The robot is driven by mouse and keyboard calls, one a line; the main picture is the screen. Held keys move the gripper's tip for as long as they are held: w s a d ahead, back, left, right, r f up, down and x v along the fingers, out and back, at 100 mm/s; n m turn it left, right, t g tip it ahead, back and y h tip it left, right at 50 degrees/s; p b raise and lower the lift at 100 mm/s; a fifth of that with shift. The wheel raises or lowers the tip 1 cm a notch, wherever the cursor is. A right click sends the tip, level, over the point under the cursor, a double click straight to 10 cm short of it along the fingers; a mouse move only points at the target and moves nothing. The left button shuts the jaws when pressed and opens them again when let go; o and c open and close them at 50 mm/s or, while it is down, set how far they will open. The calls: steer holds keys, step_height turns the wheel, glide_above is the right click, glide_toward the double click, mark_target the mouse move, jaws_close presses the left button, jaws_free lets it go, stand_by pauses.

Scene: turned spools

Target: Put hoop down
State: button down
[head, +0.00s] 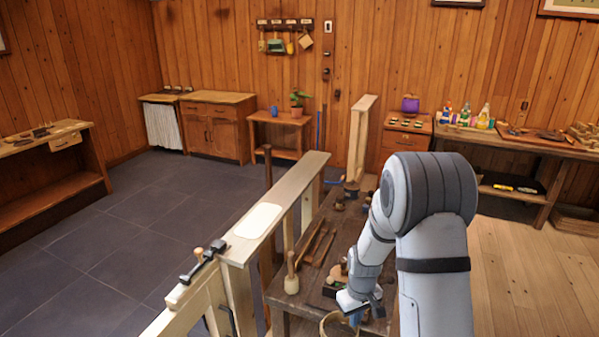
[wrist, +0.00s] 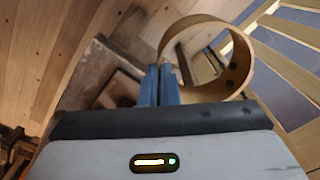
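The hoop is a thin pale wooden ring with dark dots on its wall; it fills the upper right of the wrist view (wrist: 240,70) and shows at the bottom of the head view (head: 323,325). My gripper has blue fingers (wrist: 159,72), closed on the left side of the hoop's wall, and it also shows in the head view (head: 356,318). The hoop hangs out beyond the fingers, at the near end of the dark workbench (head: 281,297). I cannot tell whether its underside touches anything. My arm hides part of the bench.
A mallet with a pale head (head: 291,284) and long wooden tools (head: 322,247) lie on the bench, with small round pieces near my wrist. A pale wooden beam (head: 292,187) stands along the bench's left side. Open grey floor (head: 140,230) lies farther left.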

steer(key=m, duration=0.2)
steer(key=f+m, duration=0.1)
steer(key=m, duration=0.1)
steer(key=shift+s+d+f+m+b, duration=0.15)
steer(key=shift+s+f+m+b, duration=0.05)
steer(key=shift+m+b, duration=0.15)
